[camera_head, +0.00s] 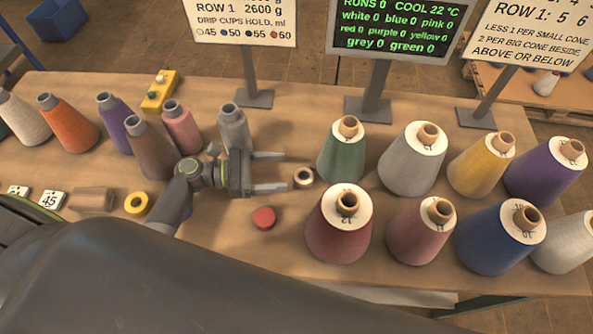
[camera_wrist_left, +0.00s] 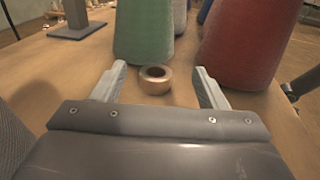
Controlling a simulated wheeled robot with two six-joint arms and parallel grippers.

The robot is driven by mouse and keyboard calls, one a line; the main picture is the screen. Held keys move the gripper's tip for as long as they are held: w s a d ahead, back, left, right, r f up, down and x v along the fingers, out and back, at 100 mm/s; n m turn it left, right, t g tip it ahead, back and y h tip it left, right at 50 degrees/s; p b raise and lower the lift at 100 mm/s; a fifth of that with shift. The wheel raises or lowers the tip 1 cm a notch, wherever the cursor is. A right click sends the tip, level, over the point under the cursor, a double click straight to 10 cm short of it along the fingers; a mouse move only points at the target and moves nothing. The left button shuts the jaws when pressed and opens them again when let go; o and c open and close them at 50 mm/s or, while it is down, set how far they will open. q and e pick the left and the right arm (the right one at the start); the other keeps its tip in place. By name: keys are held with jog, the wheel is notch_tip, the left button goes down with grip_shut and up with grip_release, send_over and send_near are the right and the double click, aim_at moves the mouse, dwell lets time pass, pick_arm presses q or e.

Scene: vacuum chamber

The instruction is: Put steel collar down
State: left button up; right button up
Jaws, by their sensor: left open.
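A small metallic ring (camera_head: 303,178), which looks like the steel collar, lies flat on the wooden table just beyond my left gripper's fingertips. It also shows in the left wrist view (camera_wrist_left: 155,80), ahead of the gap between the fingers, tinted brownish, with its hole facing up. My left gripper (camera_head: 270,172) is open and empty, low over the table, with its fingers pointing right toward the ring and apart from it. Both fingers show in the left wrist view (camera_wrist_left: 160,82). My right gripper does not show.
A green cone (camera_head: 341,160) and a dark red cone (camera_head: 337,230) stand close beyond the ring, with more cones to the right. A grey cone (camera_head: 233,128) stands behind my left gripper. A red disc (camera_head: 263,217) and a yellow ring (camera_head: 137,204) lie nearer. Signs stand at the back.

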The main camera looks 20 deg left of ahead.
pick_arm(q)
jog(key=shift+b+v, duration=0.35)
jog(key=shift+v, duration=1.9)
